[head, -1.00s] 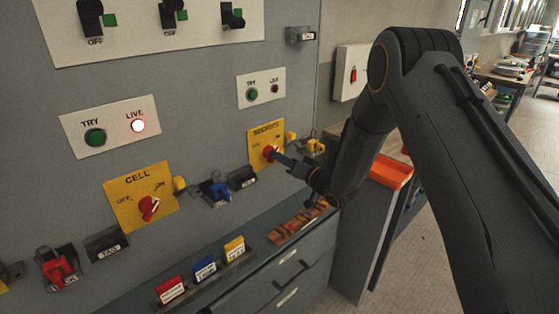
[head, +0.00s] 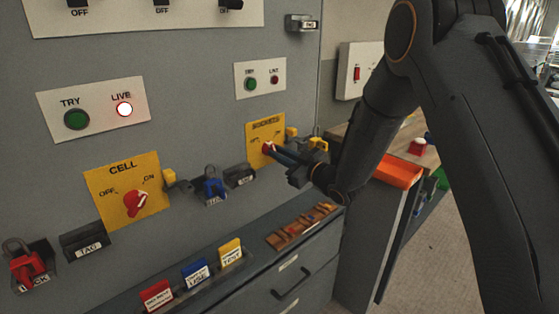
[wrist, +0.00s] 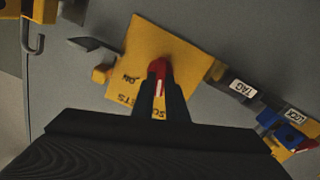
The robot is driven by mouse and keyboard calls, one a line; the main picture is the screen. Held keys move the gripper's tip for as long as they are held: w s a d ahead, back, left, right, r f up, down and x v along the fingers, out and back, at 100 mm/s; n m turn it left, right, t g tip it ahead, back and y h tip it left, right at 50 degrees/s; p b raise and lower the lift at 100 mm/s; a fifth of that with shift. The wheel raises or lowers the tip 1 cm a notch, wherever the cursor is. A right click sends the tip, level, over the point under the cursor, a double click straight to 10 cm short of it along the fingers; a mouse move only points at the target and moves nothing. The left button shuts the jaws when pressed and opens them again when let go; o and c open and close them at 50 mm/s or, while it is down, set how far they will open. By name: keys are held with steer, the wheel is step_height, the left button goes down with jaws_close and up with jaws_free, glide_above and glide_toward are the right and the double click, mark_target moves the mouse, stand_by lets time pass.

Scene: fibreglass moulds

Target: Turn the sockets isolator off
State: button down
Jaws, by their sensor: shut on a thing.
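The sockets isolator is a yellow plate (head: 263,128) with a red rotary knob (head: 267,147), right of the middle in the head view. In the wrist view, the yellow plate (wrist: 185,55) appears upside down, with the red knob (wrist: 158,73) between my fingers. My gripper (head: 275,151) is shut on the red knob. The fingers hide much of the knob, and I cannot tell its exact setting. A small panel above the plate has a green TRY button (head: 250,84) and a dark red LIVE lamp (head: 274,80), which looks unlit.
The CELL isolator (head: 123,188) is at left, its red knob pointing towards ON. Its LIVE lamp (head: 124,109) is lit. A blue padlock (head: 213,186) and a TAG holder (head: 240,176) are close left of my gripper. A ledge holds coloured cards (head: 195,273).

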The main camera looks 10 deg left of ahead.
steer(key=n+b, duration=0.4)
steer(key=n, duration=0.1)
steer(key=shift+f, duration=0.15)
stand_by(0.4)
steer(key=c, duration=1.8)
jaws_free()
steer(key=shift+o, duration=0.2)
steer(key=b+v, duration=0.1)
steer(key=v, duration=0.7)
steer(key=shift+b, duration=0.3)
steer(key=shift+a, duration=0.1)
